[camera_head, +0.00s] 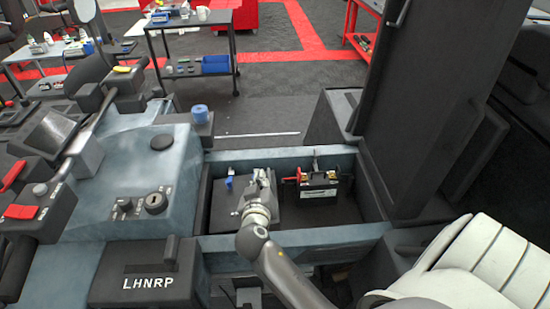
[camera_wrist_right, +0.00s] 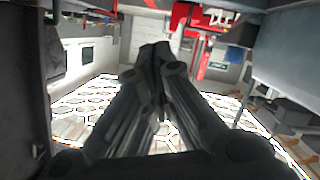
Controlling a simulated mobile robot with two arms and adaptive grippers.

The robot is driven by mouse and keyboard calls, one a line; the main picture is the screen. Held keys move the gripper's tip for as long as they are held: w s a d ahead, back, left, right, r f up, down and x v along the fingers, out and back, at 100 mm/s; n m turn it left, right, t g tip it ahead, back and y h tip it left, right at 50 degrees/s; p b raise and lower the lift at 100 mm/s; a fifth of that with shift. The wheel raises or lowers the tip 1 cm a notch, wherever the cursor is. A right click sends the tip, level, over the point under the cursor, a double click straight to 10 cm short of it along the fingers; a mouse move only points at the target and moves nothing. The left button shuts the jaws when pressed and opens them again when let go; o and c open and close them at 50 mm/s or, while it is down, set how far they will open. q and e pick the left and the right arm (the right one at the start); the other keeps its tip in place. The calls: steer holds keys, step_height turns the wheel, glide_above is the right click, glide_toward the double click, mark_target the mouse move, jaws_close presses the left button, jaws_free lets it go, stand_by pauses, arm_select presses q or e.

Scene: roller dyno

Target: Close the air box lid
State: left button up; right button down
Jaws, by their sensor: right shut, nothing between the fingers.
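The air box (camera_head: 290,240) is an open blue-grey frame in the middle of the head view, with a dark interior. Its lid (camera_head: 425,110) appears to be the tall dark panel standing upright at the box's right side. My right gripper (camera_head: 262,178) is over the left part of the open box, left of the lid and apart from it. Its fingers also show in the right wrist view (camera_wrist_right: 157,62), shut together with nothing between them. My left gripper is in neither view.
A black battery (camera_head: 319,186) with a red terminal cover sits inside the box, right of my right gripper. A console marked LHNRP (camera_head: 135,275) lies to the left. A pale ribbed seat (camera_head: 485,265) is at lower right. A tool cart (camera_head: 195,65) stands farther back.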

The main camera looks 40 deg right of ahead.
steer(key=shift+t, duration=0.3)
steer(key=p+x, duration=0.1)
steer(key=x, duration=0.2)
steer(key=f+p+x, duration=0.1)
steer(key=x, duration=0.2)
steer(key=f+p+x, duration=0.1)
steer(key=x, duration=0.2)
steer(key=shift+p, duration=0.35)
steer(key=shift+s+d+f, duration=0.1)
steer(key=shift+s+f, duration=0.1)
steer(key=shift+f, duration=0.3)
